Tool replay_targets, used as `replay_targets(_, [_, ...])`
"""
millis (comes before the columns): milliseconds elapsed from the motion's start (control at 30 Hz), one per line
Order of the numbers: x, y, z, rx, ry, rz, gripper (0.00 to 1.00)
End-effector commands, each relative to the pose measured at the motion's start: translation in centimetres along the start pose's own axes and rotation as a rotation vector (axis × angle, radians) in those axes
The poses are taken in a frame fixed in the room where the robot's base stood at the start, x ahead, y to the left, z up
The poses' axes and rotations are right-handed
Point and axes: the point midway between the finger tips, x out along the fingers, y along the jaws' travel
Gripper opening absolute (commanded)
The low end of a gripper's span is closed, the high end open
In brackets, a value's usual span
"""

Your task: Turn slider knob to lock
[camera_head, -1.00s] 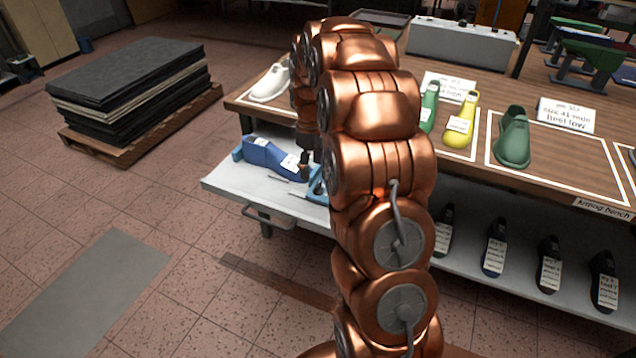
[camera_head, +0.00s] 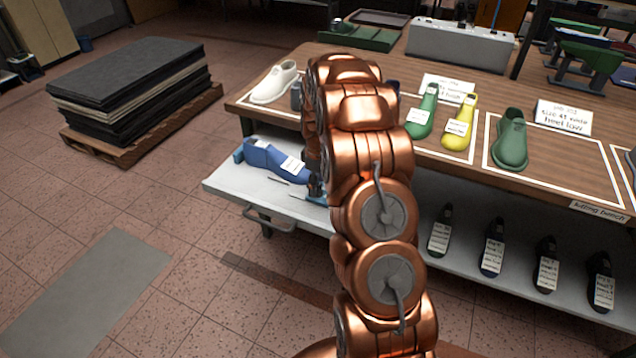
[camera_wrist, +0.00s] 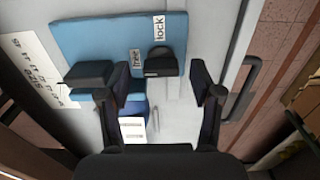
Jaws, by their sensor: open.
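In the wrist view, a black slider knob (camera_wrist: 164,64) stands on a blue plate (camera_wrist: 95,40). A "free" label (camera_wrist: 136,58) is at the knob's left and a "lock" label (camera_wrist: 159,28) is above it. My gripper (camera_wrist: 147,82) is open, with one dark finger to each side of the knob's column. The knob appears nearer the right finger, and nothing is held. Whether a finger touches the knob cannot be told. In the head view, my copper arm hides most of the gripper and the knob.
A blue shoe last (camera_head: 270,158) lies on the grey lower shelf (camera_head: 235,192), left of my arm. A wooden bench (camera_head: 460,165) above holds green, yellow and white lasts. Dark lasts stand on the shelf at the right. The floor at the left is open before a stacked pallet (camera_head: 130,95).

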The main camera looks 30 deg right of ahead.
Motion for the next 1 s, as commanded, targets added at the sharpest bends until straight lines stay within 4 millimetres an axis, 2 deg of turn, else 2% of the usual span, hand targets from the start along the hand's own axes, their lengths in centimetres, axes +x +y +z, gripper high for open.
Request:
replay_targets(100, [0.64, -0.03, 0.04, 0.0, -0.001, -0.001, 0.65])
replay_targets(333, [0.72, -0.04, 0.02, -0.001, -0.001, 0.0, 0.65])
replay_targets(900, [0.69, -0.05, 0.02, -0.001, -0.001, 0.0, 0.05])
replay_targets(1000, [0.71, -0.05, 0.02, 0.001, -0.001, 0.0, 0.05])
